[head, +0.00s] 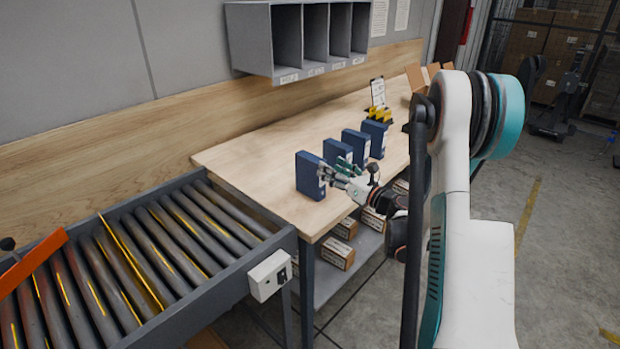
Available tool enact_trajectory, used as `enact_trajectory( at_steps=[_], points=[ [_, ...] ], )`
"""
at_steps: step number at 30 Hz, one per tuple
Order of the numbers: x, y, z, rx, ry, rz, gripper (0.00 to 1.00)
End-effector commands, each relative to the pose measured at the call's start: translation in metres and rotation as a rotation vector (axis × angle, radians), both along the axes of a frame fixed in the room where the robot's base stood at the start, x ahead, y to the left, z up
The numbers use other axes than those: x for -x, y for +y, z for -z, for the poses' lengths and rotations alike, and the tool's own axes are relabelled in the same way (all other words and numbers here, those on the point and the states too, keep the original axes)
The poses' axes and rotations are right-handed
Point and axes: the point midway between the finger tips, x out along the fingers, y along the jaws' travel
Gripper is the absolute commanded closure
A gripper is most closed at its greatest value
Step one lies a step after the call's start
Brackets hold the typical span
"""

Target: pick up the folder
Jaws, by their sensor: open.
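Several dark blue folders stand upright in a row on the wooden table (250,150). The nearest folder (309,175) is at the table's near end, with a white label on its edge. Behind it are a second folder (337,152), a third folder (355,143) and another folder at the back (375,136). My gripper (333,172) is open, with its fingers close to the right side of the nearest folder and in front of the second. I cannot tell whether the fingers touch either one.
A roller conveyor (190,240) with a grey control box (270,275) lies left of the table. Grey wall cubbies (285,40) hang above. Yellow-and-black items (380,114) stand behind the folders. Cardboard boxes (338,253) sit on the lower shelf. The table's left part is clear.

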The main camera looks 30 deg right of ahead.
Motion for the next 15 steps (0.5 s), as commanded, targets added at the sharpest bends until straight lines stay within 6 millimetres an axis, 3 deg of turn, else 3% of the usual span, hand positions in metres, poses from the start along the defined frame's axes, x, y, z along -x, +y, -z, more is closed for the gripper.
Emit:
enact_trajectory(
  at_steps=[1, 3, 6, 11, 15],
  points=[
    [0.005, -0.007, 0.02, 0.055, 0.007, -0.013, 0.43],
    [0.012, -0.011, 0.041, 0.121, 0.014, -0.033, 0.43],
    [0.019, -0.014, 0.06, 0.181, 0.023, -0.054, 0.43],
    [0.012, -0.011, 0.071, 0.212, 0.027, -0.068, 0.43],
    [-0.013, -0.001, 0.071, 0.212, 0.027, -0.07, 0.43]
  ],
)
